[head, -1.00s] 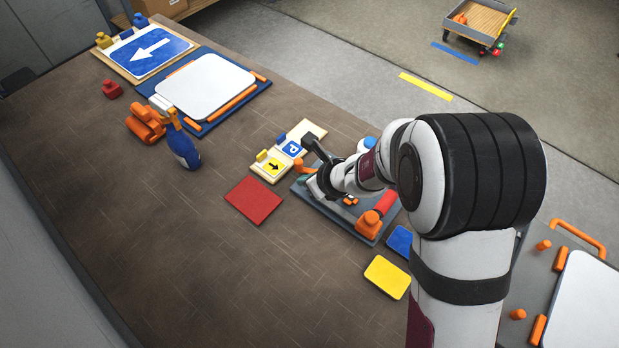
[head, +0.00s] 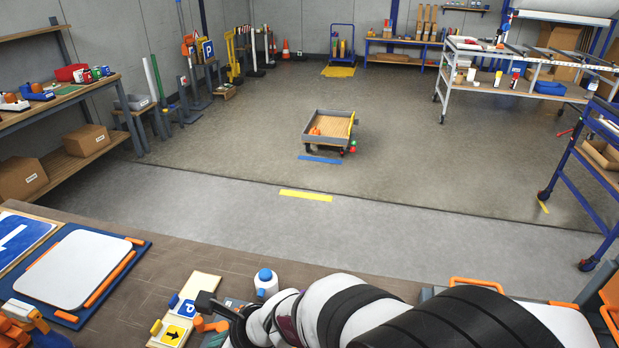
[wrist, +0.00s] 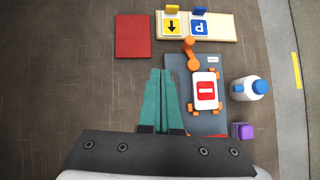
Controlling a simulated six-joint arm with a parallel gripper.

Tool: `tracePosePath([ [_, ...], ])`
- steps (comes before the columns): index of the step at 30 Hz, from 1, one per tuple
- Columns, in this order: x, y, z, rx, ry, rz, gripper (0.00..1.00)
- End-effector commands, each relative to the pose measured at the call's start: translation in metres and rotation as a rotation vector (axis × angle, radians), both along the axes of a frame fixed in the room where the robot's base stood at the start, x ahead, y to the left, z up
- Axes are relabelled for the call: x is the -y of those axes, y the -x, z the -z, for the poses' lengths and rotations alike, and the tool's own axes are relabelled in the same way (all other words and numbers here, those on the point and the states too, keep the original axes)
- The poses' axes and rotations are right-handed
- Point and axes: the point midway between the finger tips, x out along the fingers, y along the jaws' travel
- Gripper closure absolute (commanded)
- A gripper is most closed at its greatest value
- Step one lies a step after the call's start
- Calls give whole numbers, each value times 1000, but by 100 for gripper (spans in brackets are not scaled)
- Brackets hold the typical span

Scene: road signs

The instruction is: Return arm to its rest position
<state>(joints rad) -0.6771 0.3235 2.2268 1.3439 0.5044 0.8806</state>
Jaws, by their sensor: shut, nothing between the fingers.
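My gripper (wrist: 161,100) shows in the wrist view with its green fingers together and nothing between them. It hangs over the bench just left of a dark grey tray (wrist: 178,66). A white plate with a red no-entry sign (wrist: 206,91) lies on that tray, with an orange clamp arm (wrist: 190,53) behind it. In the head view my arm comes in at the bottom, and the gripper's fingers are mostly hidden at the lower edge.
A wooden board (wrist: 228,28) holds a yellow arrow sign (wrist: 172,26) and a blue P sign (wrist: 199,27). A red square (wrist: 133,36) lies left of it. A white bottle (wrist: 248,89) and a purple block (wrist: 243,131) stand right of the tray. Bare bench lies at left.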

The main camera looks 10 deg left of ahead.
Motion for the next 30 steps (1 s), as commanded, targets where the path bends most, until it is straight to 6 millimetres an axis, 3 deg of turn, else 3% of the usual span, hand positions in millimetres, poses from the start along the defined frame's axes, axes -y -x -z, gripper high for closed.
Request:
tracePosePath([
  [2,31,0,-35,122,-11,-159,100],
  [4,81,15,-64,269,31,-388,100],
  [6,139,42,-77,381,131,-620,100],
  [9,215,82,-78,432,301,-873,100],
  [13,276,119,-75,398,454,-1050,100],
  [17,296,133,-74,369,503,-1105,100],
  [30,296,133,-74,369,503,-1105,100],
])
